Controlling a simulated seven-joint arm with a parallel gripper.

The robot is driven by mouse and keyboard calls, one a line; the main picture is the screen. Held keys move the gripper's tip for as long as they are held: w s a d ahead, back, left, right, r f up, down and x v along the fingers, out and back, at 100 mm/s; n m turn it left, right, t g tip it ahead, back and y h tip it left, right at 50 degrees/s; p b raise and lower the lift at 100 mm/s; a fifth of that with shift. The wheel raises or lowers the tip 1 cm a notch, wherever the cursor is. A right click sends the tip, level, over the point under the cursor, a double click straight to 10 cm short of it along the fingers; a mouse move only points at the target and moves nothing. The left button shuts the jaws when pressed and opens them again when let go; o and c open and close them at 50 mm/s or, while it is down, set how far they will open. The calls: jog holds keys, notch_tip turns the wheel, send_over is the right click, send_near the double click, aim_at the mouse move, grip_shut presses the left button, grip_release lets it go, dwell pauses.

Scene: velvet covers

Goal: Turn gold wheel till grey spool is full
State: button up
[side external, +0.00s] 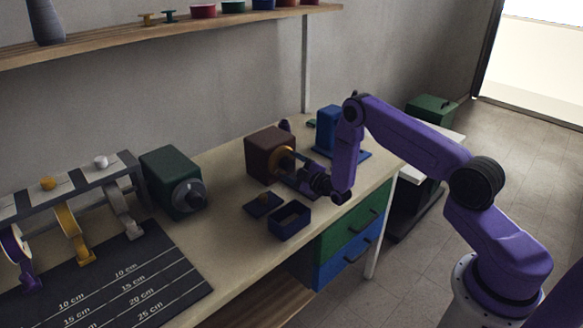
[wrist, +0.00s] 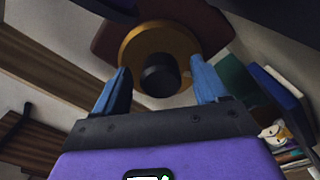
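The gold wheel (side external: 285,156) is on the front of a brown box (side external: 263,153) on the bench. In the wrist view the gold wheel (wrist: 185,40) faces me, with a round dark knob (wrist: 159,76) standing out from it. My gripper (side external: 300,174) is close in front of the wheel. In the wrist view its two blue fingers (wrist: 160,78) are apart, one on each side of the knob, with gaps showing. A grey round part (side external: 188,196) sits on a dark green box to the left; I cannot tell if it is the grey spool or how full it is.
A small open blue box (side external: 289,220) and a flat blue piece (side external: 263,204) lie in front of the brown box. A blue device (side external: 329,130) stands behind my gripper. Ribbon holders (side external: 70,228) and a dark measuring mat (side external: 115,285) are at left.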

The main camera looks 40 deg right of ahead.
jog(key=s, duration=1.2)
jog(key=shift+w, duration=0.1)
jog(key=shift+w+d, duration=0.15)
jog(key=shift+w, duration=0.2)
jog(key=w+d+m+g+h, duration=0.1)
jog(key=w, duration=0.1)
jog(key=w+d+m+g+h, duration=0.1)
jog(key=w+d, duration=0.1)
jog(key=w+d+g, duration=0.1)
jog(key=w+g, duration=0.1)
jog(key=w, duration=0.1)
jog(key=shift+d+f+m+h, duration=0.15)
jog(key=shift+d+m+h, duration=0.1)
jog(key=shift+m+h, duration=0.15)
notch_tip(320, 180, up, 9)
jog(key=w+d+m+g, duration=0.2)
jog(key=d+m+g, duration=0.1)
jog(key=m+g, duration=0.35)
jog(key=s+a+r+m+g+y, duration=0.2)
jog(key=s+a+r+g+y, duration=0.15)
jog(key=a+r, duration=0.4)
jog(key=shift+n+t+y, duration=0.3)
jog(key=shift+n+y, duration=0.05)
jog(key=x, duration=0.5)
jog(key=d+x, duration=0.1)
jog(key=x, duration=0.9)
jog(key=shift+w+d+f, duration=0.2)
jog(key=shift+f, duration=0.15)
